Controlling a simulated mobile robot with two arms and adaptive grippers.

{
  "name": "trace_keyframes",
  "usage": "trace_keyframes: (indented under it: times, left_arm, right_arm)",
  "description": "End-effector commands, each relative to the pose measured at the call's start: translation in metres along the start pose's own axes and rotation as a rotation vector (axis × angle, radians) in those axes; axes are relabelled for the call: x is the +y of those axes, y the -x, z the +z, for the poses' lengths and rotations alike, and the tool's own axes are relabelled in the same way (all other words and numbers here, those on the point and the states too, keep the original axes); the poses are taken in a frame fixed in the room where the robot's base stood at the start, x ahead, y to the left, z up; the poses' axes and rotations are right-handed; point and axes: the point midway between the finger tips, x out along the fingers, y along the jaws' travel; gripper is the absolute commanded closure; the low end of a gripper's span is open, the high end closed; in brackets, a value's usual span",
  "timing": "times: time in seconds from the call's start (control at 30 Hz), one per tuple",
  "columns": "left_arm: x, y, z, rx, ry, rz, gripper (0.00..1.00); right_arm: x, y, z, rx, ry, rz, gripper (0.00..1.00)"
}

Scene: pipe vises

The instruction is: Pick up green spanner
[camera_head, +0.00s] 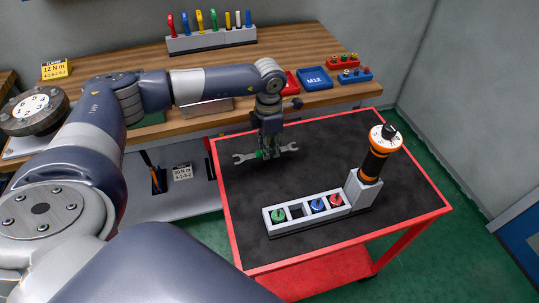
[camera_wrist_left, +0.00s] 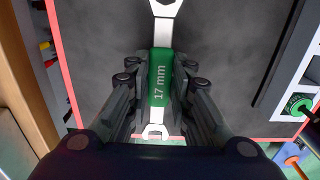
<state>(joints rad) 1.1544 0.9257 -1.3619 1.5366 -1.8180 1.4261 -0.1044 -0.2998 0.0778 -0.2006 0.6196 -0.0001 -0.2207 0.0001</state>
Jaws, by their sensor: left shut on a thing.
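The green spanner (camera_head: 286,149) has metal open ends and a green middle. It lies crosswise over the black top of the red-edged cart (camera_head: 240,198), towards its back left. My left gripper (camera_head: 266,153) points down and is shut on the green middle. In the left wrist view the spanner (camera_wrist_left: 160,78) runs up the picture between the two fingers (camera_wrist_left: 161,88), with "17 mm" on its green part. Both metal ends stick out past the fingers. I cannot tell whether it touches the cart top. My right gripper is not in view.
On the cart, a grey socket holder (camera_head: 292,224) carries green, blue and red pieces and one dark empty slot. An orange-black tool (camera_head: 374,160) stands upright in a grey stand. The wooden workbench (camera_head: 300,49) behind holds a tool rack (camera_head: 212,39) and a blue M12 tray (camera_head: 314,79).

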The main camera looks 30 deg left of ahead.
Motion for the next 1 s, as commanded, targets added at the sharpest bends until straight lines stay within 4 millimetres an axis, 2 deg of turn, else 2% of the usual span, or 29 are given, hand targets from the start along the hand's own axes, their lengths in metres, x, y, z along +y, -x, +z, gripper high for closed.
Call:
trace_keyframes:
  times: [0.03,0.5,0.73,1.0]
  left_arm:
    - [-0.006,-0.006,-0.014,0.011,-0.001,-0.005,1.0]
    - [-0.06,0.005,-0.108,0.011,0.0,-0.004,1.0]
    - [-0.075,0.01,-0.132,0.009,0.001,-0.004,1.0]
    - [-0.079,0.012,-0.138,0.008,0.0,-0.004,1.0]
  right_arm:
    - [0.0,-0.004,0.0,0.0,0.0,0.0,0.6]
    - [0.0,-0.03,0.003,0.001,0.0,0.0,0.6]
    - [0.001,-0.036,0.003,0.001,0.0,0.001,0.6]
    - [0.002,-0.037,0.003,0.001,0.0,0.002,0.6]
